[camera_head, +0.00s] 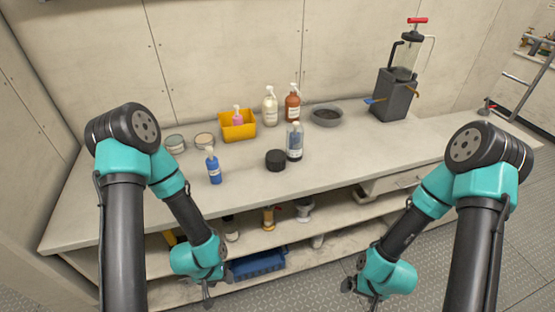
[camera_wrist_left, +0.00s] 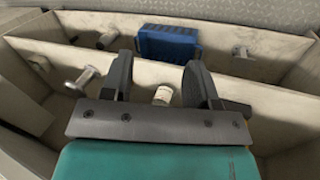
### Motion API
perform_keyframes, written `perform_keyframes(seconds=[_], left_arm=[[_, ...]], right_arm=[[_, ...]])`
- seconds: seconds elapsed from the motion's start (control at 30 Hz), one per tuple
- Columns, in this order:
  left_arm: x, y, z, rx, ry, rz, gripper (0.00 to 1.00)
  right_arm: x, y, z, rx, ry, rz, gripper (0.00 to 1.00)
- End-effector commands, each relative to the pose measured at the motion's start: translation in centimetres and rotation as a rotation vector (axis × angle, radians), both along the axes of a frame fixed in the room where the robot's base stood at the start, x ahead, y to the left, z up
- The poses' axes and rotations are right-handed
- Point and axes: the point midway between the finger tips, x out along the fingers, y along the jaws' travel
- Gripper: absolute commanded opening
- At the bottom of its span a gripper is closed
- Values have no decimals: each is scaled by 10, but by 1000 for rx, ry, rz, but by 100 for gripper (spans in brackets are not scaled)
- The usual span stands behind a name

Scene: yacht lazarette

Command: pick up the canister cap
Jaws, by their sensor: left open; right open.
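A round black cap (camera_head: 275,160), which looks like the canister cap, lies on the bench top near the middle in the head view. A clear bottle with dark contents and a white label (camera_head: 294,142) stands just to its right. My left gripper (camera_head: 208,300) hangs low in front of the bench, well below and left of the cap. In the left wrist view my left gripper (camera_wrist_left: 160,75) has its two dark fingers apart with nothing held between them. My right gripper (camera_head: 352,287) is low in front of the bench at the right, far from the cap.
A blue spray bottle (camera_head: 213,168), two tins (camera_head: 175,143), a yellow bin (camera_head: 237,126), pump bottles (camera_head: 270,106) and a grey bowl (camera_head: 327,116) stand on the bench. A pump unit (camera_head: 394,95) is at the right. A blue crate (camera_wrist_left: 168,45) sits on the lower shelf.

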Motion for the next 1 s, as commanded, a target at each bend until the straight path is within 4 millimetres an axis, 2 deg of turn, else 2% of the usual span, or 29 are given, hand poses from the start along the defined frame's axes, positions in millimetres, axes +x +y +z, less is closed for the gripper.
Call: perform_keyframes(seconds=[0.37,0.83,1.0], left_arm=[[0,0,0,0,0,0,54],[0,0,0,0,0,0,99],[0,0,0,0,0,0,100]], right_arm=[[0,0,0,0,0,0,98],[0,0,0,0,0,0,98],[0,0,0,0,0,0,98]])
